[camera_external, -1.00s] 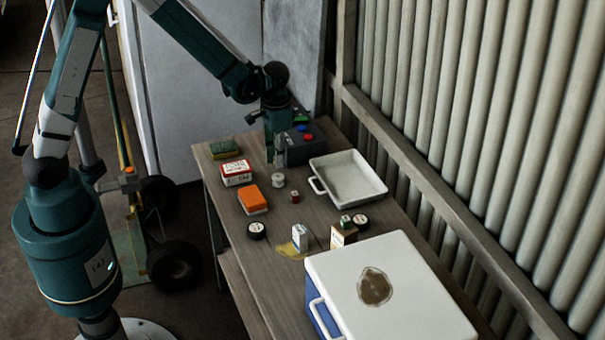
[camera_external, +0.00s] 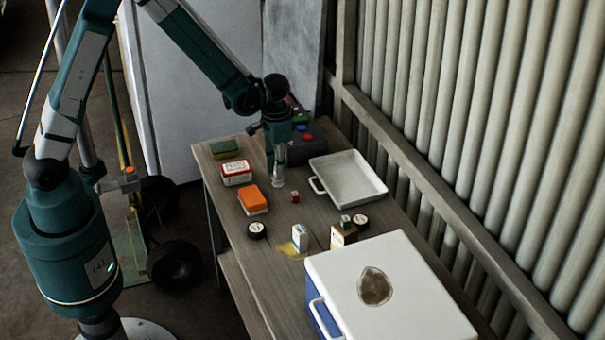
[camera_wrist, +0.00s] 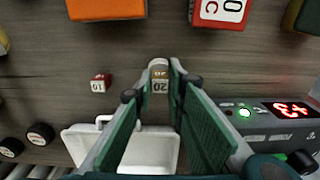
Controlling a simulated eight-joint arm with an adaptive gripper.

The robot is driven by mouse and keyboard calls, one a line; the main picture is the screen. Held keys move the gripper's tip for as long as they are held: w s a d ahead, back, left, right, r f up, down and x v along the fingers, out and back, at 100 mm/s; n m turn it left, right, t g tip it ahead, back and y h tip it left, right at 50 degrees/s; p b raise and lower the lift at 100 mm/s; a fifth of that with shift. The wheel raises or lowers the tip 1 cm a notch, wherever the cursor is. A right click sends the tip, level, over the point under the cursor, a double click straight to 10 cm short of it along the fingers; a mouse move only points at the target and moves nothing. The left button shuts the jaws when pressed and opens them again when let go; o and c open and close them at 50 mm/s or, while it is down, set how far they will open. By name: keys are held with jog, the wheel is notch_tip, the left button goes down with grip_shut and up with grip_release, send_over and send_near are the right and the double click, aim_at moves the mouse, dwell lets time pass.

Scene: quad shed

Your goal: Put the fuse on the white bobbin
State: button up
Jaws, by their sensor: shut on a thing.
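My gripper (camera_external: 277,172) points down over the left-middle of the table, its fingers right above the white bobbin (camera_external: 278,184). In the wrist view my gripper (camera_wrist: 160,84) is shut on a small block marked "20" (camera_wrist: 160,87), which I take to be the fuse. The bobbin's pale round rim (camera_wrist: 159,62) shows just past the fingertips, partly hidden by the block. I cannot tell whether the block touches the bobbin. A small red block marked "10" (camera_wrist: 100,83) stands apart on the table; it also shows in the external view (camera_external: 295,196).
A white tray (camera_external: 347,178) lies to the right, with a dark box with buttons (camera_external: 306,141) behind my gripper. An orange box (camera_external: 253,200) and a red-white box (camera_external: 237,172) lie left. A white-lidded cooler (camera_external: 390,285) and several small items stand nearer.

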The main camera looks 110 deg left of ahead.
jog(key=shift+f, duration=0.15)
jog(key=o, duration=0.7)
jog(key=shift+r, duration=0.2)
notch_tip(320, 180, up, 12)
jog(key=p, duration=0.1)
dwell(0.6)
dwell(0.6)
